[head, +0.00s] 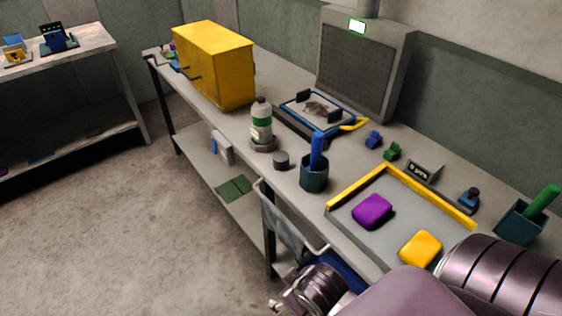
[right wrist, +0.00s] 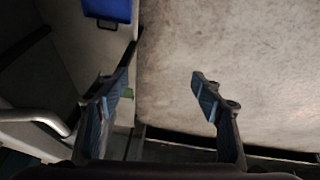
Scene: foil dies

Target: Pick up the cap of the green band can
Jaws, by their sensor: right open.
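A short dark grey cylinder (head: 281,159), which looks like a loose cap, sits on the bench just right of the can. My right gripper (right wrist: 160,76) is open and empty in the right wrist view, with floor behind its fingers. The can and cap are not in that view. My right arm is at the lower right of the head view. My left gripper is not in view.
A teal cup (head: 314,177) with a blue handle stands right of the cap. A yellow-edged tray (head: 347,190) holds a purple block (head: 372,211) and a yellow block (head: 420,249). A yellow cabinet (head: 215,65) stands farther left.

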